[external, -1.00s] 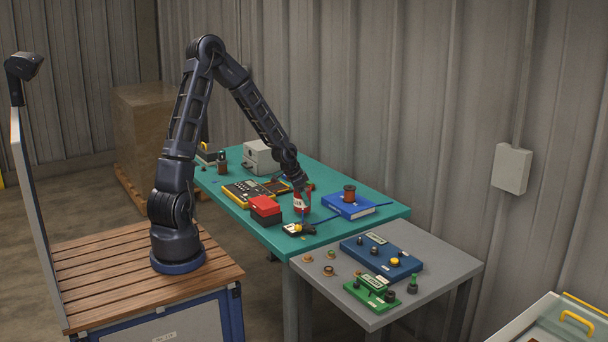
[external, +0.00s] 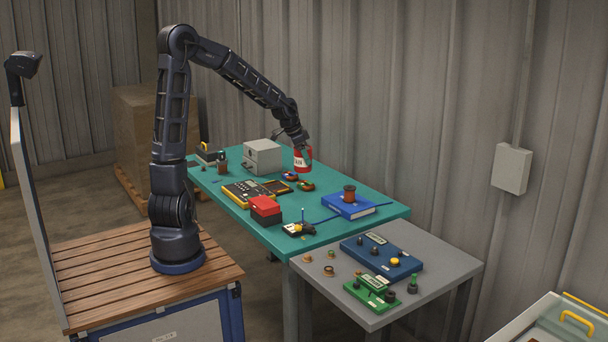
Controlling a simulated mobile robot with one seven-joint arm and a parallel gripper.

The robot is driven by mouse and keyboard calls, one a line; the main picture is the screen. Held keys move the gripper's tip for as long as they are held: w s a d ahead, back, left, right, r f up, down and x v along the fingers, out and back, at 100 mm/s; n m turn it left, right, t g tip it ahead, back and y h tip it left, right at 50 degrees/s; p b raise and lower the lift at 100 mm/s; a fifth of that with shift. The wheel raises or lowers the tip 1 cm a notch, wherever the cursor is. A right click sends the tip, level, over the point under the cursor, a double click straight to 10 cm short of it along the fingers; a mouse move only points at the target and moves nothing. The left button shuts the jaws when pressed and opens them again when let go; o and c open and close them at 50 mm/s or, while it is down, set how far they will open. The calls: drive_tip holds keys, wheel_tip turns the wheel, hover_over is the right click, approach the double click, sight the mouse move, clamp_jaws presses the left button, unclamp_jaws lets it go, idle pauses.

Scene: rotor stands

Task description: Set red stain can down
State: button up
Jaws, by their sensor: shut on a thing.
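The red stain can (external: 302,160) has a white label and hangs upright in my gripper (external: 301,143). My gripper is shut on its top. In the external view the can is over the back part of the teal table (external: 240,222), right of the grey box. Its underside appears clear of the tabletop, though the exact height is hard to judge.
Two small red-and-dark items (external: 305,185) lie below and beside the can. A grey drawer box (external: 263,157), a yellow-edged case (external: 250,193), a red box (external: 265,208) and a blue book (external: 348,206) with a spool stand around.

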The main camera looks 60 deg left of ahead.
drive_tip(key=w+a+r+m, duration=0.1)
drive_tip(key=w+a+r, duration=0.15)
drive_tip(key=w, duration=0.55)
drive_tip(key=w+a+r, duration=0.1)
drive_tip(key=w+a, duration=0.3)
drive_tip(key=w, duration=0.4)
drive_tip(key=w+a+f+m, duration=0.1)
drive_tip(key=w+a+f, duration=0.1)
drive_tip(key=w+a, duration=0.4)
drive_tip(key=w+a+f, duration=0.2)
drive_tip(key=w+a, duration=0.1)
drive_tip(key=w, duration=0.5)
drive_tip(key=shift+h, duration=0.4)
drive_tip(key=f, duration=1.9)
drive_tip(key=shift+s+a+f, duration=0.1)
drive_tip(key=shift+s+a, duration=0.05)
drive_tip(key=shift+s, duration=0.05)
drive_tip(key=shift+f, duration=0.1)
drive_tip(key=o, duration=1.3)
drive_tip(key=shift+c, duration=0.2)
drive_tip(key=v, duration=1.2)
drive_tip(key=shift+r, duration=0.2)
